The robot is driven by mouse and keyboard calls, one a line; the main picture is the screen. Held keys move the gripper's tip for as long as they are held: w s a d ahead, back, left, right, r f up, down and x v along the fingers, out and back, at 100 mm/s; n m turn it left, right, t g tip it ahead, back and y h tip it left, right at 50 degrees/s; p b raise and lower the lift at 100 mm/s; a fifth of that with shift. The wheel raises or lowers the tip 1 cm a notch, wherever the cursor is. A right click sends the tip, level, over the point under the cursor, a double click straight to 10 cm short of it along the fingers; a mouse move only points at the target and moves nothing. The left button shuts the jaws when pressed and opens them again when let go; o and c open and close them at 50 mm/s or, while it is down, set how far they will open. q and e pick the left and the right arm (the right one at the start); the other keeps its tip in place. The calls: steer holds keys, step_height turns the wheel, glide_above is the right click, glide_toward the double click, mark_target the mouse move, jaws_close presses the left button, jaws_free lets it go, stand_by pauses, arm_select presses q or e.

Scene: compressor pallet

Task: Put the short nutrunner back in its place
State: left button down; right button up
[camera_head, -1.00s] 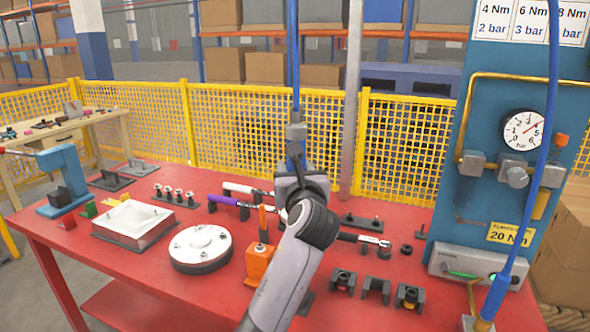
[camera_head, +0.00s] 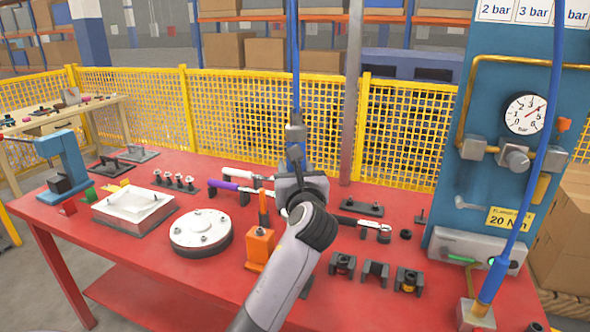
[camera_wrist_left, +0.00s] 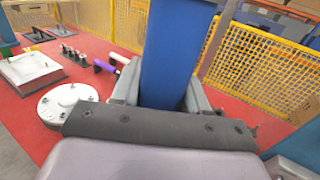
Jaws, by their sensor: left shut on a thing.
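My left gripper (camera_head: 297,184) is raised over the middle of the red table, its arm hiding part of the tabletop. It is shut on the blue body of a nutrunner (camera_head: 295,151), held roughly upright. In the left wrist view, the nutrunner's thick blue body (camera_wrist_left: 166,60) stands between the fingers (camera_wrist_left: 160,92). Its lower end is hidden behind my gripper and arm. A second blue tool (camera_head: 492,281) with a yellow ring stands at the right front edge on a grey block (camera_head: 476,316). My right gripper is not in view.
Several black holders (camera_head: 375,273) stand right of my arm. An orange block (camera_head: 260,250), a round white flange (camera_head: 201,233) and a white square cover (camera_head: 133,209) lie to the left. A blue gauge panel (camera_head: 505,190) rises at right. Yellow fencing (camera_head: 240,125) stands behind.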

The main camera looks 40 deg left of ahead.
arm_select(q)
steer(key=shift+f+b, duration=2.2)
steer(key=shift+f, duration=2.8)
stand_by(1.2)
steer(key=shift+c, duration=2.4)
jaws_free()
steer(key=shift+f, duration=0.3)
steer(key=v, duration=0.7)
steer(key=shift+r, duration=0.2)
